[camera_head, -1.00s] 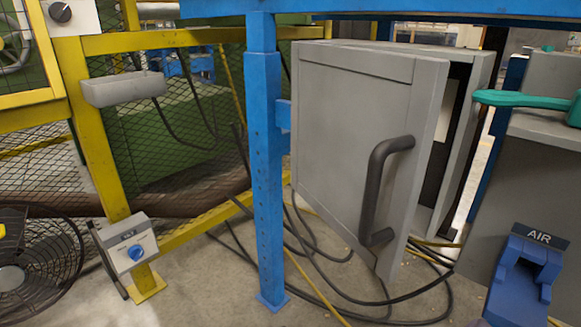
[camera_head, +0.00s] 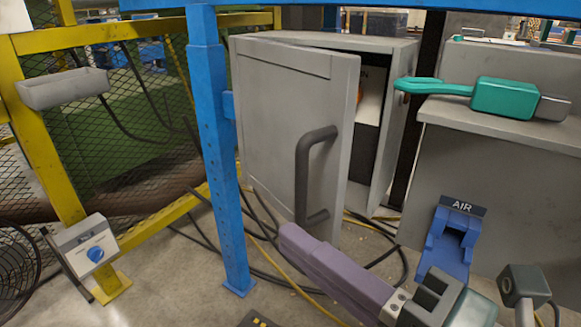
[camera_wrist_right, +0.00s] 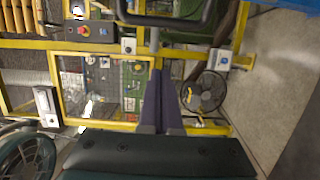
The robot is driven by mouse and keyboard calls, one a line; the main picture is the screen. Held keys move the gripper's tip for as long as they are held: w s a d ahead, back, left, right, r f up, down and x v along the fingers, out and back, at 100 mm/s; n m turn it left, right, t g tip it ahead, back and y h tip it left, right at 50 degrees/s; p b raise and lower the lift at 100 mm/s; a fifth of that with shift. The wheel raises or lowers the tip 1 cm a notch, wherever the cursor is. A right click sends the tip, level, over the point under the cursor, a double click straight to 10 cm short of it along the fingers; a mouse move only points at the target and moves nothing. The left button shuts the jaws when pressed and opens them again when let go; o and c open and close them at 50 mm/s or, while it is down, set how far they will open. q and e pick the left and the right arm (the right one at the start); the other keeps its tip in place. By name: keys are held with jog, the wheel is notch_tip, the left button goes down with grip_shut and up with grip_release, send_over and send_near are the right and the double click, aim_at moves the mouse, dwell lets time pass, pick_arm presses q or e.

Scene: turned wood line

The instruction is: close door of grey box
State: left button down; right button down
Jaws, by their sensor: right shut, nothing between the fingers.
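The grey box (camera_head: 396,110) stands behind the blue post, its interior partly visible on the right. Its grey door (camera_head: 285,110) is ajar, swung out toward me, with a dark curved handle (camera_head: 304,180) near its right edge. My right gripper (camera_head: 288,236) has purple fingers, shut and empty. In the head view its tips appear just below the handle, close to the door's lower edge; I cannot tell whether they touch. In the right wrist view the shut fingers (camera_wrist_right: 157,72) point up toward a dark curved bar (camera_wrist_right: 160,20), which looks like the handle. My left gripper is not in view.
A blue post (camera_head: 215,150) stands left of the door. Cables (camera_head: 275,255) lie on the floor. A yellow mesh fence (camera_head: 120,140) is at left.

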aim_at(301, 205)
jog(key=w+b, duration=0.1)
jog(key=w, duration=0.5)
jog(key=shift+a, duration=0.1)
jog(key=shift+w, duration=0.1)
